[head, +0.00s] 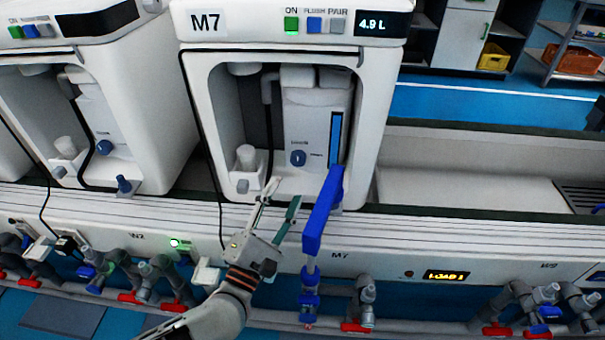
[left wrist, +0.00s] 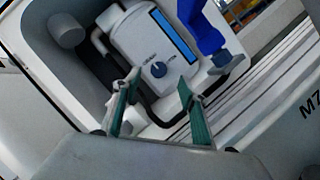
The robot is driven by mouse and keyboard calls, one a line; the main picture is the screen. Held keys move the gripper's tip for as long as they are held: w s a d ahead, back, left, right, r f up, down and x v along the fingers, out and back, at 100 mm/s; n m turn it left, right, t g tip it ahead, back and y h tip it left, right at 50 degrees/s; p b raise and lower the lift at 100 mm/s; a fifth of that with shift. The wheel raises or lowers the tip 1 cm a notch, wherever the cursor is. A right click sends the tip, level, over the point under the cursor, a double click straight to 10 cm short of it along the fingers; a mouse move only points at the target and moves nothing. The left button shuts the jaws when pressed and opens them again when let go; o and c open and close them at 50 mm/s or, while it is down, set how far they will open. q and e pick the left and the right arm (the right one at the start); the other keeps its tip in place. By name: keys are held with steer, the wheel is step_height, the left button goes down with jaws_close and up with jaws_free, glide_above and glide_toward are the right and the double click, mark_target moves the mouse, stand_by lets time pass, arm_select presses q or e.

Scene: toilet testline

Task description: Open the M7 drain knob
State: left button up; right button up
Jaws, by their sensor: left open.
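The M7 unit (head: 295,27) is a white housing with an open front bay. Inside, a dark blue knob (head: 298,158) sits on the light grey tank, between small labels I cannot read; it also shows in the left wrist view (left wrist: 160,69). I cannot tell which is the drain knob. My left gripper (head: 283,194) is open and empty at the bay's lower front, below the tank knob and apart from it. My right gripper is not in view.
A tall blue lever handle (head: 321,215) stands just right of my left gripper, in front of the bay. A white cup (head: 246,158) is at the bay's left. Pipes with red valves (head: 356,326) run below the rail. A similar unit (head: 85,110) stands left.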

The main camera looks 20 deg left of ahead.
mark_target(296, 163)
arm_select(q)
steer(key=shift+w+a+f+n+y, duration=0.55)
steer(key=shift+w+f+n+y, duration=0.1)
steer(key=shift+n, duration=0.25)
steer(key=b+x, duration=0.1)
steer(key=x, duration=0.7)
steer(key=shift+s+r, duration=0.1)
steer(key=shift+r, duration=0.05)
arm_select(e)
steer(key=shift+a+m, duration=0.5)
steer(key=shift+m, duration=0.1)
arm_select(q)
steer(key=c, duration=1.1)
